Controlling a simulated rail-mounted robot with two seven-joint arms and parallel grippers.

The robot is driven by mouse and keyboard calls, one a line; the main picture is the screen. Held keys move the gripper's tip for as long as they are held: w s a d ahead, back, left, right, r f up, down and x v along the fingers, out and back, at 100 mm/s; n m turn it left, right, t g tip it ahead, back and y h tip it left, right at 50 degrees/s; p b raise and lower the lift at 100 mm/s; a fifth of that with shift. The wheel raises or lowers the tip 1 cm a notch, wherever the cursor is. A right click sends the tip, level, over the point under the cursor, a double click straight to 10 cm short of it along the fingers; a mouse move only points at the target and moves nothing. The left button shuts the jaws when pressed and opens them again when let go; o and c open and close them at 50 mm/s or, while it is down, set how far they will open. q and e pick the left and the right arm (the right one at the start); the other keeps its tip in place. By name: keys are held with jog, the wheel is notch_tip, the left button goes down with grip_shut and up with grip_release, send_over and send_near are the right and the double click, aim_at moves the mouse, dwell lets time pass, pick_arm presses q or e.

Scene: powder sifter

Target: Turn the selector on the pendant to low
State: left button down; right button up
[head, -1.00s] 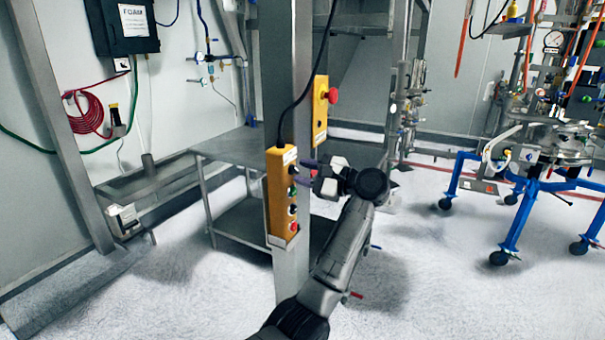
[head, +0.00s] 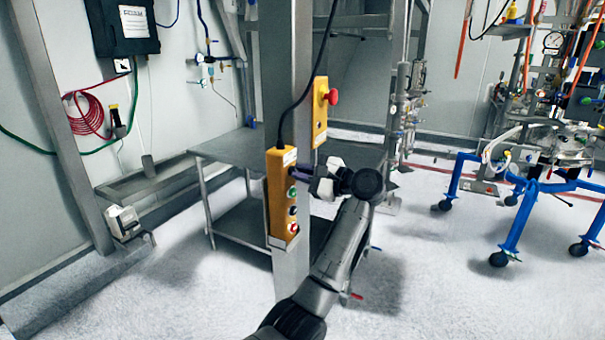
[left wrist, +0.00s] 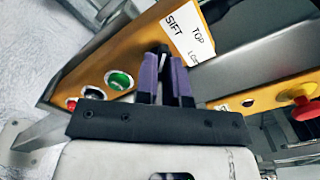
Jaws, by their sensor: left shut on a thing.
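The yellow pendant (head: 277,208) hangs upright on the grey post, with a column of knobs and buttons on its face. It also fills much of the left wrist view (left wrist: 127,53). My left gripper (head: 296,171) comes from the right at the pendant's upper part. Its purple fingers (left wrist: 166,68) are shut on the small dark selector (left wrist: 161,49), beside a white label reading "SIFT", "TOP" and a partly hidden word starting "LO". The fingers cover most of the selector, so I cannot tell which way it points. My right gripper is not in view.
Below the selector are a green button (left wrist: 119,80) and a red one (head: 293,228). A second yellow box with a red mushroom button (head: 332,97) sits behind, near the fingers' right. A black cable (head: 303,95) rises from the pendant. A steel table (head: 230,147) stands behind.

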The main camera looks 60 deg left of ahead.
pick_arm(q)
jog(key=shift+m, duration=0.4)
jog(key=m+p, duration=0.7)
jog(key=m, duration=0.9)
jog(key=shift+m, duration=0.7)
jog(key=c, duration=1.2)
grip_release()
